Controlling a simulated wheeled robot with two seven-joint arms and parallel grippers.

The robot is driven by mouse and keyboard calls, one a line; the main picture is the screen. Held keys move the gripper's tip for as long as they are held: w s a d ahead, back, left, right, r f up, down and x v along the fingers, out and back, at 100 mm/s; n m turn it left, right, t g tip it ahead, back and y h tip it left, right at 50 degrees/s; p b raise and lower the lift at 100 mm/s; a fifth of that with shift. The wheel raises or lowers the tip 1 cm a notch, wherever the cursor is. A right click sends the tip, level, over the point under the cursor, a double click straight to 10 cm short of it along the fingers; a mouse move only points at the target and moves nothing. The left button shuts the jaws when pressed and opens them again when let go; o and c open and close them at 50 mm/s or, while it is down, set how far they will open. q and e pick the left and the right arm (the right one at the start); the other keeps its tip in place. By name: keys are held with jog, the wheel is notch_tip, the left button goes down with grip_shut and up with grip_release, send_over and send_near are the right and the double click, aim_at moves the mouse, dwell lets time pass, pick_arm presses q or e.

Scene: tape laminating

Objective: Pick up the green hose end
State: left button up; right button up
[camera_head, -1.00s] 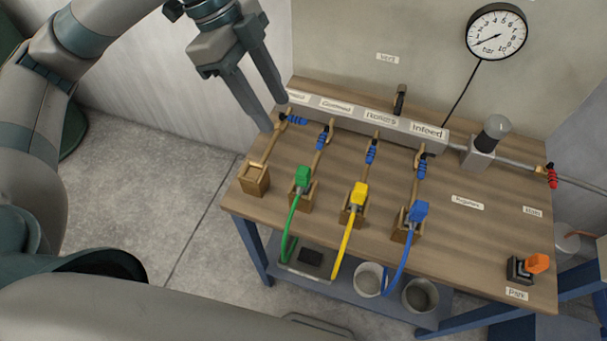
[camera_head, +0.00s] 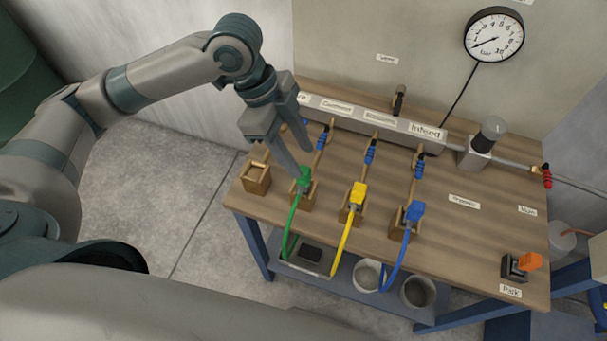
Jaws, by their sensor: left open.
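The green hose end (camera_head: 304,175) sits in a small wooden holder on the bench, second from the left. Its green hose (camera_head: 290,224) hangs over the front edge. My left gripper (camera_head: 302,152) is open, pointing down and toward the right. Its fingers are just above and behind the green hose end in the picture. One fingertip overlaps its upper left side, and I cannot tell whether they touch. Nothing is between the fingers that I can make out. My right gripper does not show.
A yellow hose end (camera_head: 357,194) and a blue hose end (camera_head: 414,211) stand in holders to the right. An empty wooden holder (camera_head: 256,179) is at the left. The labelled manifold (camera_head: 379,119) runs along the back. An orange part (camera_head: 530,262) stands at the right front.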

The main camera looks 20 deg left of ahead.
aim_at(303, 170)
pick_arm(q)
jog(key=shift+f, duration=0.15)
jog(key=shift+s+d+f+p, duration=0.25)
jog(key=shift+f+p, duration=0.2)
jog(key=shift+f, duration=0.15)
jog(key=x, duration=0.1)
jog(key=p+x, duration=0.1)
jog(key=x, duration=0.1)
jog(key=shift+s+a, duration=0.1)
jog(key=shift+a, duration=0.15)
jog(key=shift+d+f, duration=0.15)
jog(key=shift+f, duration=0.3)
grip_shut()
